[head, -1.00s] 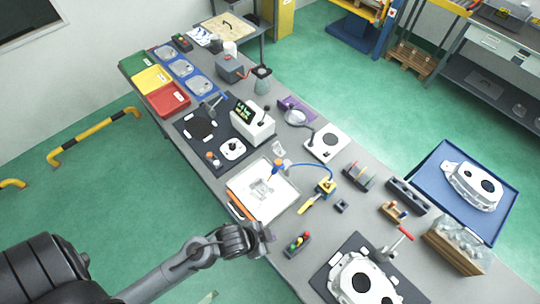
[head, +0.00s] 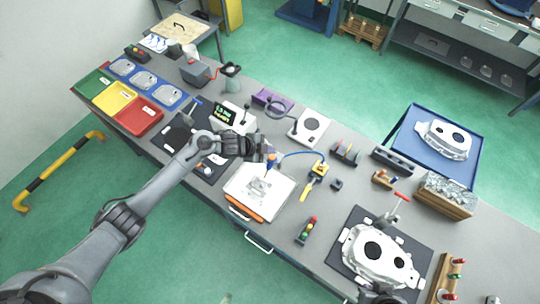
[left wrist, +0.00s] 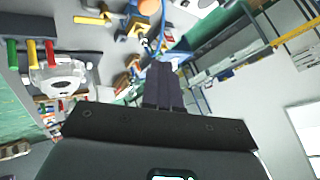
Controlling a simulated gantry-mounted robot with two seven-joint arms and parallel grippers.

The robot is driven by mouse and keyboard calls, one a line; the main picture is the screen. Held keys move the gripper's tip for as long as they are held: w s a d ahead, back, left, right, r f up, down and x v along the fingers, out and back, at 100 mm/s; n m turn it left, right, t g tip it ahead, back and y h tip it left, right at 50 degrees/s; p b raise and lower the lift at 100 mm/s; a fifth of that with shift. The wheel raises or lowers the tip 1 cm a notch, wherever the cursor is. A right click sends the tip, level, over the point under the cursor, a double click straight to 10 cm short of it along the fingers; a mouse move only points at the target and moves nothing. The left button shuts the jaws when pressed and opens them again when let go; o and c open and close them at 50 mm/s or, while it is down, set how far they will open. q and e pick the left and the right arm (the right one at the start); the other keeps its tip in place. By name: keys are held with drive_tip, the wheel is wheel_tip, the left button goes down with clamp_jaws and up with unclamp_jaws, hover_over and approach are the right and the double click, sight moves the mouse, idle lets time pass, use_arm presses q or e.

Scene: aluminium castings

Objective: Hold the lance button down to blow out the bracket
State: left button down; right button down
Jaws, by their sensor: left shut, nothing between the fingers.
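The white tray (head: 283,200) stands at the bench's front edge with the pale grey bracket (head: 258,188) in it. The lance (head: 271,161) stands over the tray's back side. It has an orange top, and a blue hose runs from it to a yellow fitting (head: 319,170). My left gripper (head: 272,152) is shut and empty, close beside and above the lance's top. Contact cannot be told. In the left wrist view the shut fingers (left wrist: 165,82) show below a round orange piece (left wrist: 150,6), apparently the lance's top, with a gap in the picture.
A small display box (head: 230,118) stands behind my left forearm. A lamp-like signal block (head: 307,230) lies right of the tray. A large casting (head: 380,252) sits on a black mat at the right. Red, yellow and green bins stand at the left.

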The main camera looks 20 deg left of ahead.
use_arm(q)
drive_tip(key=shift+w+a+r+t, duration=0.1)
drive_tip(key=shift+w+r+t, duration=0.05)
drive_tip(key=shift+w+r, duration=0.5)
drive_tip(key=shift+w+a+r+t, duration=0.15)
drive_tip(key=shift+w+r, duration=0.3)
drive_tip(key=shift+r, duration=0.4)
drive_tip(key=shift+d+f, duration=0.1)
drive_tip(key=shift+f, duration=0.05)
drive_tip(key=b, duration=0.7)
hover_over(270, 158)
wheel_tip(270, 158, down, 7)
drive_tip(key=shift+f, duration=0.1)
drive_tip(key=shift+f+b, duration=0.35)
drive_tip(key=shift+f, duration=0.35)
drive_tip(key=shift+f, duration=0.15)
drive_tip(key=shift+f, duration=0.3)
drive_tip(key=shift+f+b, duration=0.6)
drive_tip(key=shift+b, duration=0.05)
idle(0.9)
idle(0.7)
